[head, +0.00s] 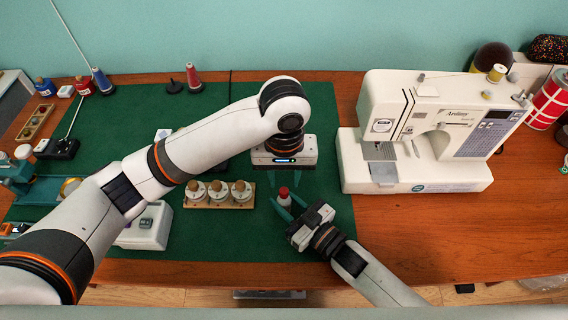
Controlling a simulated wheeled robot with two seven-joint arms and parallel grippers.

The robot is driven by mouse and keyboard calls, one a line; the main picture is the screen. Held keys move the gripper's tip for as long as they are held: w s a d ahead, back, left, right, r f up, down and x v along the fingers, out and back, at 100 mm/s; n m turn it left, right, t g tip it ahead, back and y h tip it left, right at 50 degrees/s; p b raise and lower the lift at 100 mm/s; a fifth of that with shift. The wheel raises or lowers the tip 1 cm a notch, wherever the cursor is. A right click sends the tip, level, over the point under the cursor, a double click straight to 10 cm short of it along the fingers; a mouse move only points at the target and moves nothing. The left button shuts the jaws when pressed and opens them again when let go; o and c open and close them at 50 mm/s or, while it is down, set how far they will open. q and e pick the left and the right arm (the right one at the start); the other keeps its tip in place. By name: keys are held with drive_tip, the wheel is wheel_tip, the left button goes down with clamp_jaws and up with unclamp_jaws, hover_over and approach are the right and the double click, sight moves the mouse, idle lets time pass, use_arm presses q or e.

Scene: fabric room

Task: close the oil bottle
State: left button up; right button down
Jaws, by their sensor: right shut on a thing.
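The oil bottle (284,201) is a small pale bottle with a red top, upright over the green mat near its right edge. My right gripper (285,205) comes in from the lower right and is shut on the bottle's body, with one green finger on each side. My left gripper (284,179) points down just above and behind the bottle. Its two green fingers are spread apart with nothing between them. Whether the red top is a separate cap and how firmly it sits cannot be told at this size.
A wooden holder (218,205) with three cork-topped jars stands left of the bottle. A white sewing machine (420,130) stands to the right. Spools and small bottles sit at the back left of the green mat (215,245). Bare wooden table (440,230) lies right of the mat.

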sight(284, 190)
use_arm(q)
drive_tip(key=shift+f, duration=2.05)
drive_tip(key=shift+c, duration=0.2)
clamp_jaws()
drive_tip(key=m, duration=0.4)
drive_tip(key=shift+m, duration=0.4)
drive_tip(key=m, duration=0.7)
drive_tip(key=shift+w, duration=0.1)
drive_tip(key=m, duration=0.7)
drive_tip(key=shift+a, duration=0.1)
drive_tip(key=m, duration=0.5)
drive_tip(key=shift+m, duration=0.3)
drive_tip(key=shift+o, duration=1)
unclamp_jaws()
